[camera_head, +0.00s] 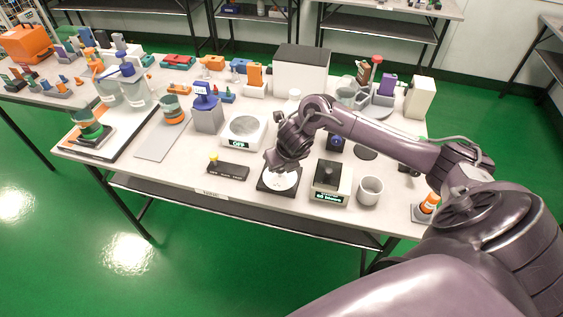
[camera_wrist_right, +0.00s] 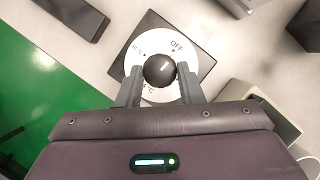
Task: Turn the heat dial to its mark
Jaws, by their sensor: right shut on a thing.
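The heat dial is a white disc (camera_head: 284,182) on a black square base (camera_head: 267,188), near the table's front edge. In the right wrist view the disc (camera_wrist_right: 156,43) carries "OFF" at upper right and small print at left and below. At its centre is a round black knob (camera_wrist_right: 158,71) with a short pale pointer line towards its upper right. My right gripper (camera_wrist_right: 160,76) is shut on the knob, one finger on each side. In the head view my right gripper (camera_head: 280,166) comes down over the dial and hides the knob. My left gripper is out of view.
A black bar with a yellow knob (camera_head: 228,170) lies left of the dial. A round-topped device reading "OFF" (camera_head: 243,130) is behind. Many items crowd the table's rear.

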